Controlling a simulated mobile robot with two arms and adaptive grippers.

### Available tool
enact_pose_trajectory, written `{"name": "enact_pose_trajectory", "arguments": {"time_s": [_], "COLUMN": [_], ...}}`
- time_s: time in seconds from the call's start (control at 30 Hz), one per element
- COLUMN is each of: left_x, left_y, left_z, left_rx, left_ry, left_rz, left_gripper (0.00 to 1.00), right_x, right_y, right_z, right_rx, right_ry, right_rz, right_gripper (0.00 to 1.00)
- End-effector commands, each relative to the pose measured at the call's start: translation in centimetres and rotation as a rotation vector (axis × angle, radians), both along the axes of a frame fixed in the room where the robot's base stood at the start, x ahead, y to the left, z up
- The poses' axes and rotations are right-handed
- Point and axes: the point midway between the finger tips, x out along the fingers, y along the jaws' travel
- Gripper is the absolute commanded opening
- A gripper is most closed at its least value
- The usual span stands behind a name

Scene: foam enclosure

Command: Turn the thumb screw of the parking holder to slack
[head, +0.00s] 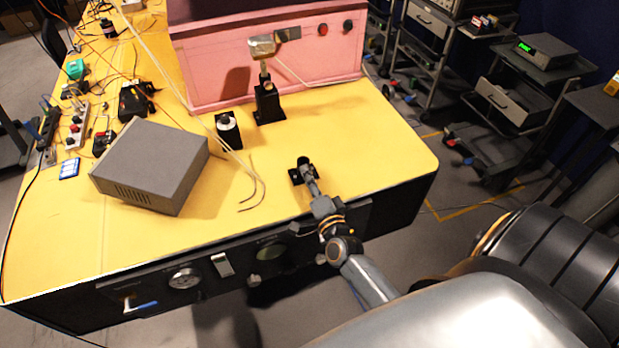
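Two small black holders stand on the yellow tabletop in front of the pink enclosure. The taller black holder (268,107) is upright and carries a post with a pale metal head (262,47) at its top. The shorter black holder (229,131) stands to its left, with a light round part on top. I cannot tell which is the parking holder, and the thumb screw is too small to make out. My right gripper (302,173) is over the table's front right part, nearer than both holders and apart from them. Its finger opening is too small to judge. My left gripper is out of view.
A grey box (151,166) sits on the left of the yellow table (375,140). Thin curved wires (250,185) lie between it and my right gripper. The pink enclosure (290,70) closes off the back. The table's right part is clear.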

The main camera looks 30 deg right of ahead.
Motion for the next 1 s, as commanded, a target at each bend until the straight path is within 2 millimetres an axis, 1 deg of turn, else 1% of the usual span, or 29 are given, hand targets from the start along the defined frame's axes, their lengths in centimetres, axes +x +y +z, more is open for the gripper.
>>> {"name": "enact_pose_trajectory", "arguments": {"time_s": [0.33, 0.47, 0.57, 0.8, 0.9, 1.0], "left_x": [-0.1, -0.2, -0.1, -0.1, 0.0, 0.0], "left_y": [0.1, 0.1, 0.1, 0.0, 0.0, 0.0], "left_z": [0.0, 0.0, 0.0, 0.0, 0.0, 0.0], "left_rx": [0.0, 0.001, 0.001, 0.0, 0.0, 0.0], "left_ry": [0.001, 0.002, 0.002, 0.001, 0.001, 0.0], "left_rz": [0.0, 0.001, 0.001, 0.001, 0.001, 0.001], "left_gripper": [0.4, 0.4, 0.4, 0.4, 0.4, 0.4], "right_x": [0.0, -0.6, -1.7, -5.3, -6.5, -7.3], "right_y": [0.0, 0.1, 0.4, 1.3, 1.6, 1.8], "right_z": [0.0, -0.1, -0.1, 0.0, 0.0, 0.0], "right_rx": [0.0, 0.0, 0.001, 0.0, 0.0, 0.0], "right_ry": [0.0, 0.001, 0.002, 0.001, 0.001, -0.001], "right_rz": [0.0, 0.0, 0.0, 0.0, 0.001, 0.0], "right_gripper": [0.47, 0.47, 0.47, 0.47, 0.47, 0.47]}}
